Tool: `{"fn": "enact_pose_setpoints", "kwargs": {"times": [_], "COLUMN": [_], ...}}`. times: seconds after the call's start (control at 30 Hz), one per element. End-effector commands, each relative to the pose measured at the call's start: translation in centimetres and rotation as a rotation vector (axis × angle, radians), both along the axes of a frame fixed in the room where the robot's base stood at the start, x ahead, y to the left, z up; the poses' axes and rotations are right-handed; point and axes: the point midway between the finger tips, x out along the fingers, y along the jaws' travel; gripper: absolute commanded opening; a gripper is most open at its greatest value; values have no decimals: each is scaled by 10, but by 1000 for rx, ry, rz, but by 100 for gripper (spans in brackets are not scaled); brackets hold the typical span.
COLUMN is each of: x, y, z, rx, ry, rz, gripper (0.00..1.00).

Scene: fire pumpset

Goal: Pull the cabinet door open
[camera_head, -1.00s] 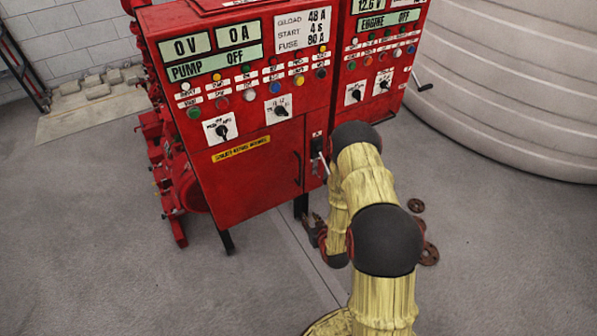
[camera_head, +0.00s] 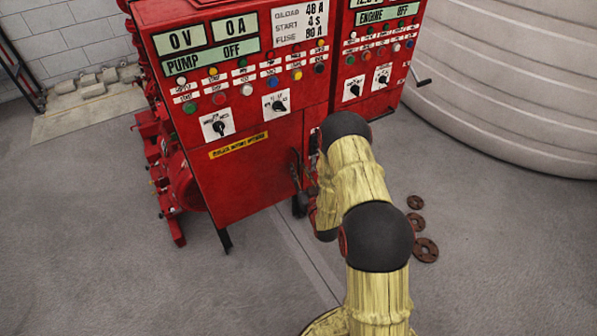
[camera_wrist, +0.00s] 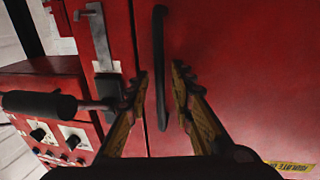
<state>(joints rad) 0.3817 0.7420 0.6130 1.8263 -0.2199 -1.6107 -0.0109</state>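The red cabinet door (camera_head: 245,188) is the lower panel of the left control cabinet and looks closed. Its slim dark vertical handle (camera_wrist: 159,60) is near the door's edge. My gripper (camera_wrist: 162,80) is open, with one finger on each side of the handle in the wrist view. Gaps show between the handle and both fingers. In the head view my gripper (camera_head: 304,178) is at the door's right edge, partly hidden by my arm, and the handle is hard to make out there.
A lever with a black grip (camera_wrist: 40,104) sticks out left of my gripper in the wrist view. Rusty discs (camera_head: 425,249) lie on the floor at right. A big pale tank (camera_head: 505,85) stands at the right. The floor (camera_head: 150,275) before the door is clear.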

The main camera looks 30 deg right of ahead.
Motion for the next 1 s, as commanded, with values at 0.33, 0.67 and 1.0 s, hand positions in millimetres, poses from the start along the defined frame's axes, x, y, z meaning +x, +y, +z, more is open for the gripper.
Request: {"fn": "enact_pose_setpoints", "kwargs": {"times": [0.33,0.67,1.0], "x": [7,6,6], "y": [-1,-1,-1], "z": [0,0,0], "rx": [1,1,1], "ry": [1,1,1], "rz": [0,0,0], "gripper": [24,6,0]}}
